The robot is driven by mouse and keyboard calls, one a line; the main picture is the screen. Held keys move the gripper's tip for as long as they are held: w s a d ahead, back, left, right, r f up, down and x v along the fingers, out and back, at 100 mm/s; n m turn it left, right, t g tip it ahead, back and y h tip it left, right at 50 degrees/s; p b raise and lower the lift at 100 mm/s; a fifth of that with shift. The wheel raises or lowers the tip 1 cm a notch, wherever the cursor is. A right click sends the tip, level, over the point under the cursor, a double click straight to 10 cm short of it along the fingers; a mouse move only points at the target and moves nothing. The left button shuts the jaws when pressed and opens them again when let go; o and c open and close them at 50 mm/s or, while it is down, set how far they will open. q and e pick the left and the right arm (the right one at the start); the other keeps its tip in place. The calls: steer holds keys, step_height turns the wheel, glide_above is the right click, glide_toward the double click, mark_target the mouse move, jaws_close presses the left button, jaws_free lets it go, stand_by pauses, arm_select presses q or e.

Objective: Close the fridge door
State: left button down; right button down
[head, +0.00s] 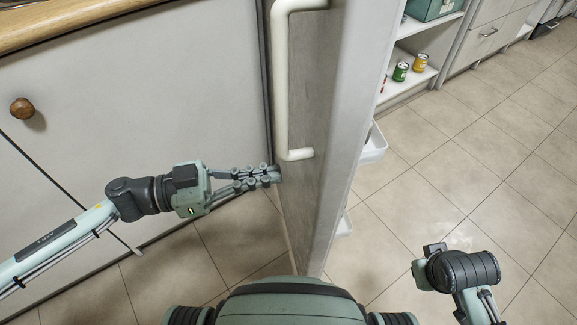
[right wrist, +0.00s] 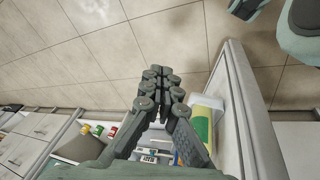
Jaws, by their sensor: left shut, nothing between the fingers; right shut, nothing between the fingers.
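The fridge door (head: 325,120) stands open, its edge facing me, in the middle of the head view. Its grey outer face with a long white handle (head: 282,80) is on the left. My left gripper (head: 275,175) is shut and empty at this outer face, just below the handle's lower end. I cannot tell whether its tips touch the door. The door also shows on the right of the right wrist view (right wrist: 246,105), inner bins facing left. My right gripper (right wrist: 158,72) is shut and empty, left of the door's inner side. In the head view only part of the right arm shows.
A cabinet front (head: 130,90) with a wooden knob (head: 22,108) and wooden worktop fills the left. Tiled floor (head: 480,170) is clear on the right.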

mark_target(306, 168)
arm_select(q)
steer(key=shift+x, duration=2.05)
steer(key=shift+w+d, duration=0.1)
